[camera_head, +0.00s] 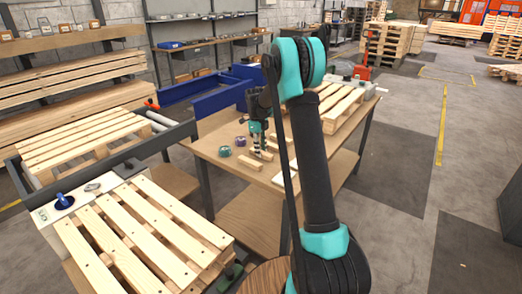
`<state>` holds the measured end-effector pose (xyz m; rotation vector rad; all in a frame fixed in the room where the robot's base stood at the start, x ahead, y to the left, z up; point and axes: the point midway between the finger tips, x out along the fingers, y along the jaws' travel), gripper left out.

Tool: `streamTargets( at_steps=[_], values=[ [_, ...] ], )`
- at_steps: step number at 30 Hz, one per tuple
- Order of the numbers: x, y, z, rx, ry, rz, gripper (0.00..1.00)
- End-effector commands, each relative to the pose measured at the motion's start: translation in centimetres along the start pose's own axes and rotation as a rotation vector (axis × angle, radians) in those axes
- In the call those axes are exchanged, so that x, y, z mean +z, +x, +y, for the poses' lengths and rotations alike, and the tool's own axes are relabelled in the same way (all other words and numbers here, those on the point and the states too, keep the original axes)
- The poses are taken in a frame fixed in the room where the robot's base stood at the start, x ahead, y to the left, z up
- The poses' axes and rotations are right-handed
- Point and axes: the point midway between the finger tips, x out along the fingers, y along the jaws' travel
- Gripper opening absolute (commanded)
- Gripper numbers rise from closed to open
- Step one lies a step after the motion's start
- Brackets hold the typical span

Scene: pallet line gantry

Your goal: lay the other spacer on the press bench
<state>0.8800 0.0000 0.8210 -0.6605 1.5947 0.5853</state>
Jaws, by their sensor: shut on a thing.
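My gripper (258,143) is low over the wooden bench (212,147), pointing down. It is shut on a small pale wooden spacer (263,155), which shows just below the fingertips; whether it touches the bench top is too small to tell. A second pale wooden spacer (249,163) lies on the bench just to the left and nearer. My arm hides part of the bench to the right of the gripper.
A teal roll (225,151) and a purple roll (241,141) stand left of the gripper. A slatted wooden pallet (340,106) lies on the bench's right part. Another pallet (145,235) is at the front left.

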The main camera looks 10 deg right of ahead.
Motion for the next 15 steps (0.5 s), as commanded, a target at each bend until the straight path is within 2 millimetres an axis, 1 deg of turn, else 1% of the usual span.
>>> streamTargets(
  at_steps=[1, 2, 6, 15],
  values=[
    [0.03, 0.17, -0.01, 0.0, 0.0, 0.0, 0.0],
    [0.02, 0.12, 0.0, 0.0, 0.0, 0.0, 0.29],
    [0.02, 0.1, 0.0, 0.0, 0.0, 0.0, 0.46],
    [0.0, -0.01, 0.0, 0.0, 0.0, 0.0, 0.46]
  ],
)
